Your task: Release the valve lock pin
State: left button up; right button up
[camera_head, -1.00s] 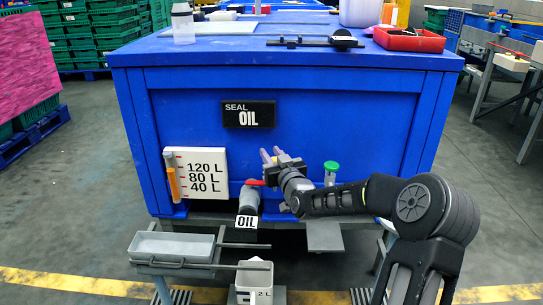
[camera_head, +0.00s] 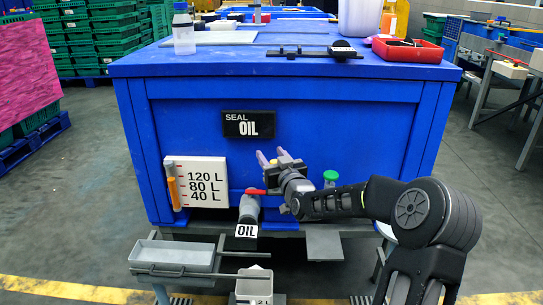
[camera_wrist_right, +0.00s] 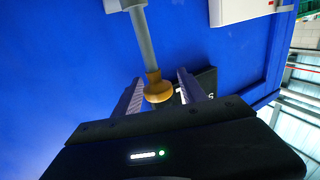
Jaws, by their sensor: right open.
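The valve (camera_head: 249,208) with a red lever (camera_head: 258,192) sits low on the front of the blue tank, above an OIL tag (camera_head: 246,231). My right gripper (camera_head: 274,159) is above the lever and below the SEAL OIL plate (camera_head: 248,124), fingers apart. In the right wrist view, the open right gripper (camera_wrist_right: 160,91) has a brass knob (camera_wrist_right: 158,90) on a grey rod (camera_wrist_right: 142,38) between its fingers. The knob looks like the lock pin's head, but I cannot be sure. In the head view the pin cannot be made out. My left gripper is not in view.
A gauge board (camera_head: 195,182) is left of the valve. A green-capped item (camera_head: 330,177) is to its right. A grey tray (camera_head: 172,257) and a white jug (camera_head: 254,284) stand below. A bottle (camera_head: 184,33) and a red bin (camera_head: 408,50) are on the blue tank (camera_head: 190,100).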

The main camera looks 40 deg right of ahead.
jog(key=p+v, duration=0.1)
jog(key=v, duration=0.6)
jog(key=shift+s+p, duration=0.3)
jog(key=shift+p, duration=0.1)
